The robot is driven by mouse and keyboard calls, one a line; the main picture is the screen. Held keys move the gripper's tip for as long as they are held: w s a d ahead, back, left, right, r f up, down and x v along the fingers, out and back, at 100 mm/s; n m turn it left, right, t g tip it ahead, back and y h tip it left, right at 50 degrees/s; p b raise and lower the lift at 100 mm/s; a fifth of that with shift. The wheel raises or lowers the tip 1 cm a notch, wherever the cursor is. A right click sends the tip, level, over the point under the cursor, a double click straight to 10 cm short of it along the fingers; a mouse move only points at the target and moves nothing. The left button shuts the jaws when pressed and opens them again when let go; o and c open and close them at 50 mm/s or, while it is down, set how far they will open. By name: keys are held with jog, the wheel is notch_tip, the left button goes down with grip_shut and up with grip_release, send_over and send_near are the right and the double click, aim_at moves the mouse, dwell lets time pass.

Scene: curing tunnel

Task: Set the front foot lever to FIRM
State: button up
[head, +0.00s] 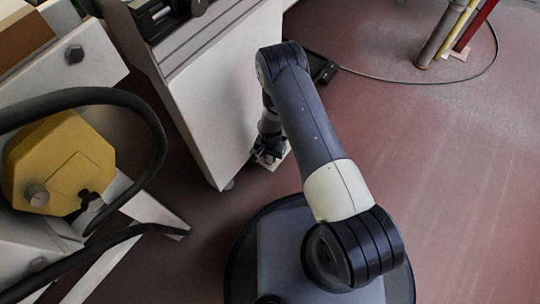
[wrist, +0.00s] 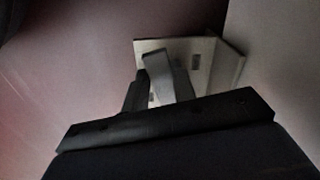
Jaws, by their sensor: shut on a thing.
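The front foot lever (wrist: 158,68) is a grey bent strip in front of a pale bracket plate (wrist: 206,50) with small dark slots, in the wrist view. My gripper (wrist: 150,92) is shut on the lever; a dark finger shows along its left side. The lever's lower end is hidden behind the dark gripper body. I cannot read any FIRM marking or tell the lever's setting. In the head view my gripper (head: 264,156) is low beside the foot of the white cabinet, and the lever cannot be made out there.
The white cabinet (head: 205,95) stands close to the left of my arm. A yellow housing (head: 62,165) with black hoses is at the far left. A cable (head: 440,82) curves over the floor near several posts at top right. The red floor (head: 450,180) on the right is clear.

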aim_at(268, 157)
jog(key=shift+w+a+f+m+b, duration=0.15)
jog(key=shift+a+f+m+b, duration=0.05)
jog(key=shift+m+b, duration=0.45)
jog(key=shift+w+a+r+m+b, duration=0.15)
jog(key=shift+m+b, duration=0.1)
jog(key=shift+m, duration=0.2)
jog(key=shift+a+r+m+b, duration=0.15)
jog(key=shift+m+b, duration=0.1)
jog(key=shift+m, duration=0.15)
jog(key=shift+f, duration=0.1)
jog(key=o, duration=1)
notch_tip(268, 157, up, 11)
jog(key=p, duration=0.4)
jog(key=shift+f, duration=0.1)
jog(key=shift+f, duration=0.15)
